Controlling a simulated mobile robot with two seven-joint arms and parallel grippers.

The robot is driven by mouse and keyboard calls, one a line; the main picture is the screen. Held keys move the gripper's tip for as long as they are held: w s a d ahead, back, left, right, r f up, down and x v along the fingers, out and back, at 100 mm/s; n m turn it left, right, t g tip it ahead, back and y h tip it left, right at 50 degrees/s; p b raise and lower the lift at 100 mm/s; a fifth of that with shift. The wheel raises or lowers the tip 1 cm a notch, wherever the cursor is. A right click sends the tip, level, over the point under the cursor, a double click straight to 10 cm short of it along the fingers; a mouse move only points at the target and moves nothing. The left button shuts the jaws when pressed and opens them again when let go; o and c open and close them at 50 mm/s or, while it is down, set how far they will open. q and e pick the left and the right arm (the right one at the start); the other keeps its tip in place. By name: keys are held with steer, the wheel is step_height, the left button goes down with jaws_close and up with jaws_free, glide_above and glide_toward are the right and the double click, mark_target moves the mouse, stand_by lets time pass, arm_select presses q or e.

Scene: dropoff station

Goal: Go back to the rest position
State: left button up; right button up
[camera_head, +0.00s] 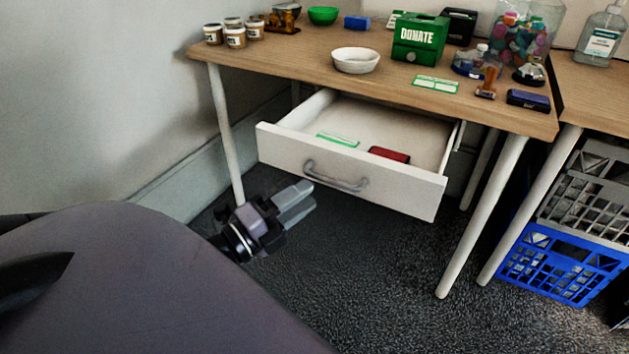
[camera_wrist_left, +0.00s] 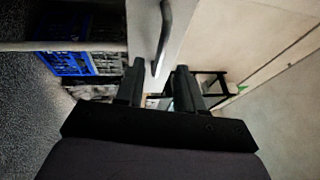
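My left gripper (camera_head: 293,202) is in front of the open white drawer (camera_head: 285,148), just below and left of its grey handle (camera_head: 336,178). Its two fingers are apart with nothing held between them. In the left wrist view, the left gripper (camera_wrist_left: 160,72) shows a gap between its fingertips, and the handle (camera_wrist_left: 163,38) appears beyond that gap. I cannot tell whether a finger touches the handle; they look apart in the head view. My right gripper is not in view.
The drawer juts out under the wooden table (camera_head: 300,58), holding a green-and-white card (camera_head: 338,139) and a red item (camera_head: 389,155). Table legs (camera_head: 484,218) and a blue crate (camera_head: 562,265) stand to the right. Dark carpet (camera_head: 350,275) in front is clear.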

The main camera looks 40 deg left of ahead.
arm_select(q)
steer(key=shift+v, duration=0.95)
